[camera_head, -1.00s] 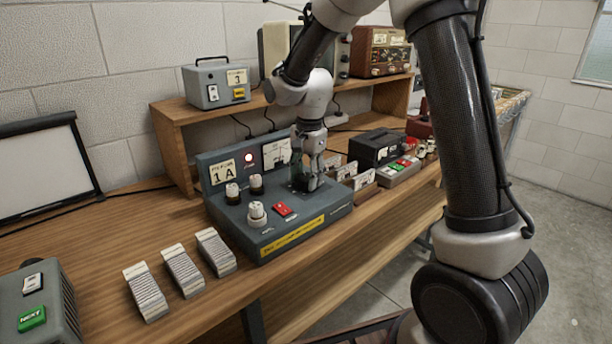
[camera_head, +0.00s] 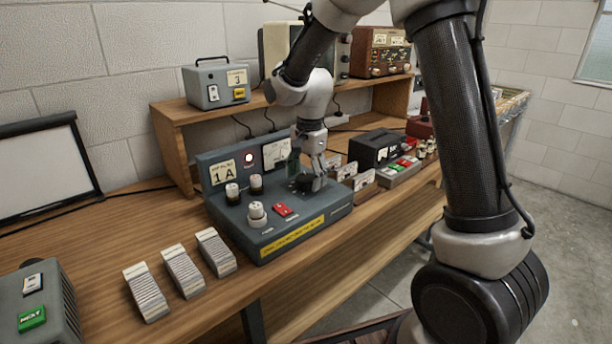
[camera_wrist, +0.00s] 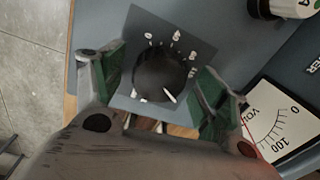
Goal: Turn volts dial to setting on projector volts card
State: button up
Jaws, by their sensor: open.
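A round black dial (camera_wrist: 160,76) with a white pointer line sits on a grey plate with white marks around it; the pointer lies toward the lower right of the dial. My gripper (camera_wrist: 158,84) is open, with one green-padded finger on each side of the dial. I cannot tell whether the pads touch it. In the head view my gripper (camera_head: 309,178) is over the right part of the grey console, with the dark dial (camera_head: 298,185) partly under it. The volts meter (camera_wrist: 280,122) shows 0 and 100; its needle is unclear. The projector volts card cannot be made out.
The console (camera_head: 250,225) also has white-topped knobs (camera_head: 257,212), a red switch (camera_head: 281,209), a lit lamp and a "1 A" card (camera_head: 224,173). Upright cards (camera_head: 362,179) and a black box (camera_head: 376,148) stand close right. Card stacks (camera_head: 183,271) lie left.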

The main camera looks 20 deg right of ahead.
aim_at(308, 179)
notch_tip(308, 179, up, 12)
jog(key=shift+s+d, duration=0.2)
jog(key=shift+s, duration=0.15)
